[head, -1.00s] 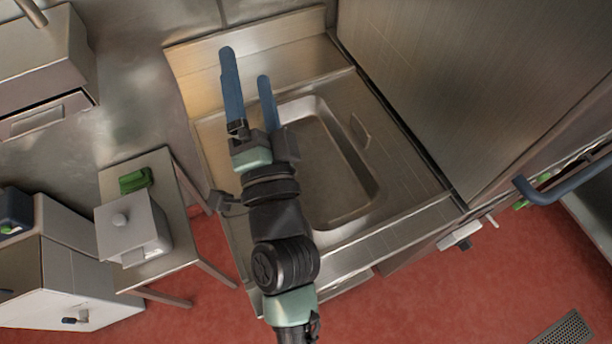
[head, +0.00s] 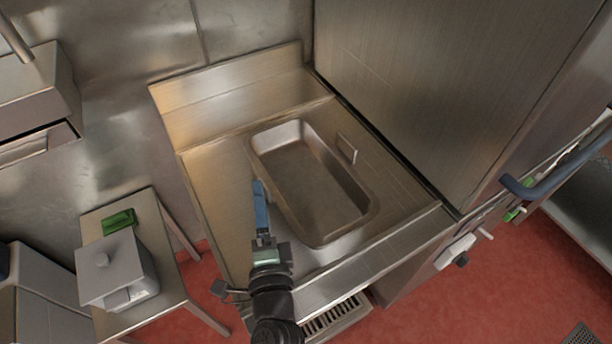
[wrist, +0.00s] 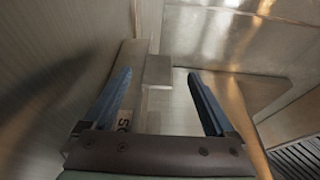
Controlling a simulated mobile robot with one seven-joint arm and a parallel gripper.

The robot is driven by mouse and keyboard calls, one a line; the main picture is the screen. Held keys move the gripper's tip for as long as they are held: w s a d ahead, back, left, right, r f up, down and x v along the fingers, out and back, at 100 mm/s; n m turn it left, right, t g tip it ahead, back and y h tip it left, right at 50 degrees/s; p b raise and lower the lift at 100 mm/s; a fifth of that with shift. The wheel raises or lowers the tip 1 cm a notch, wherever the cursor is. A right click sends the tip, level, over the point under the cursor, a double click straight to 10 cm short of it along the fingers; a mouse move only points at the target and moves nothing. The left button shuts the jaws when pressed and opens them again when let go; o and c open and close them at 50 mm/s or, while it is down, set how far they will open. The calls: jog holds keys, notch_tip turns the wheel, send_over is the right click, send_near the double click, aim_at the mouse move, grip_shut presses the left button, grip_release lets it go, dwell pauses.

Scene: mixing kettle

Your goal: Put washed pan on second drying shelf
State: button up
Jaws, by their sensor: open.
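In the head view, a rectangular steel basin (head: 312,190) with a rounded rim lies on a steel counter. I cannot tell whether it is a loose pan or a sink set into the counter. A small upright metal tab (head: 347,148) stands by its right side. My gripper (head: 259,190) has blue fingers, seen nearly edge-on, beside the basin's left edge. In the wrist view my gripper (wrist: 158,92) is open and its fingers are spread apart. A small pale metal block (wrist: 158,72) shows between and beyond them. I cannot make out a drying shelf.
A tall steel cabinet (head: 440,80) with a blue handle (head: 555,175) stands on the right. At the left, a small table holds a grey lidded box (head: 115,270) and a green item (head: 119,221). A slatted grille (head: 335,318) shows below the counter's front edge.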

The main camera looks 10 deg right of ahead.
jog(key=shift+w+d+f, duration=0.1)
jog(key=shift+w+d, duration=0.05)
jog(key=shift+w, duration=1.25)
jog(key=shift+w+d+f, duration=0.1)
jog(key=shift+w, duration=1.25)
grip_shut()
jog(key=shift+r, duration=0.2)
